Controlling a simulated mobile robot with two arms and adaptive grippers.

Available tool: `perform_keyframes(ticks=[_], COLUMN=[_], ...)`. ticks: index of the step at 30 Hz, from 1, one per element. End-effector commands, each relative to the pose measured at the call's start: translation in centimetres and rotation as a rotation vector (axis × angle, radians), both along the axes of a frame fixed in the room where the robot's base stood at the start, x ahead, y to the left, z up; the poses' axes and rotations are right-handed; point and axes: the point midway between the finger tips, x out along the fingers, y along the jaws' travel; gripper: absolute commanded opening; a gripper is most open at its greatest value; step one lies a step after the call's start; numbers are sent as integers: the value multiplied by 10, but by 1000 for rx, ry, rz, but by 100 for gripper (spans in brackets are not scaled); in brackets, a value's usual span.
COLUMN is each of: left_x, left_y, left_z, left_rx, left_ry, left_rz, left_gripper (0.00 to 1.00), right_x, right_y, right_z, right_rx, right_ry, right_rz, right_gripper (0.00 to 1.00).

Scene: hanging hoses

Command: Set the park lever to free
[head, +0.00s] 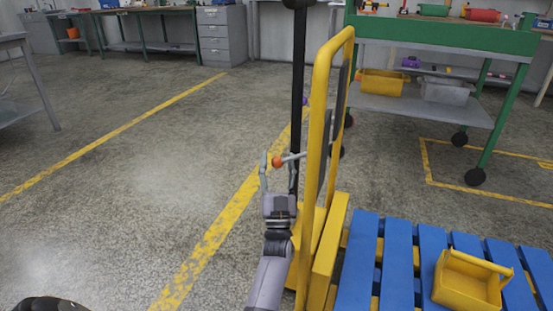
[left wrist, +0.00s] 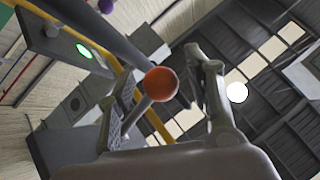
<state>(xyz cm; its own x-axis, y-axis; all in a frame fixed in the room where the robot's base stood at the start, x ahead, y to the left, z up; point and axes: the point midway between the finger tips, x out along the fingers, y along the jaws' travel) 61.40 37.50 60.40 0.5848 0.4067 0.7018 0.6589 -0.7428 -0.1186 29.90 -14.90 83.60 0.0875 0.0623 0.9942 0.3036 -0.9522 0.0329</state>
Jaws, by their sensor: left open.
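The park lever is a grey rod (head: 291,158) with an orange ball knob (head: 277,162). It sticks out to the left beside the yellow upright frame (head: 317,130) of a truck, tilted slightly up toward the frame. My left gripper (head: 278,170) points up and is open, with one finger on each side of the knob. In the left wrist view the knob (left wrist: 161,84) sits between the two spread fingers, and I cannot tell whether either touches it. The lever's mount is hidden. My right gripper is not in view.
A dark upright pole (head: 298,80) stands just behind the lever. A blue slatted pallet (head: 395,265) with a yellow open box (head: 468,282) lies to the right. A green trolley (head: 440,40) stands behind. The floor to the left is clear.

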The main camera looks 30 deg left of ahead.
Motion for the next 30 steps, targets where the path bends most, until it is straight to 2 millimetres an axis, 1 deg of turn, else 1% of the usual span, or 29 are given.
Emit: perform_keyframes(ticks=[4,25,30], left_x=[0,0,0], left_y=[0,0,0], left_z=[0,0,0], left_rx=[0,0,0], left_ry=[0,0,0], left_rz=[0,0,0], left_gripper=[47,0,0], right_x=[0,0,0], right_y=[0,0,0], right_z=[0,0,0], right_rx=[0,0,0], right_ry=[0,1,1], right_rz=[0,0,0], right_gripper=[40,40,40])
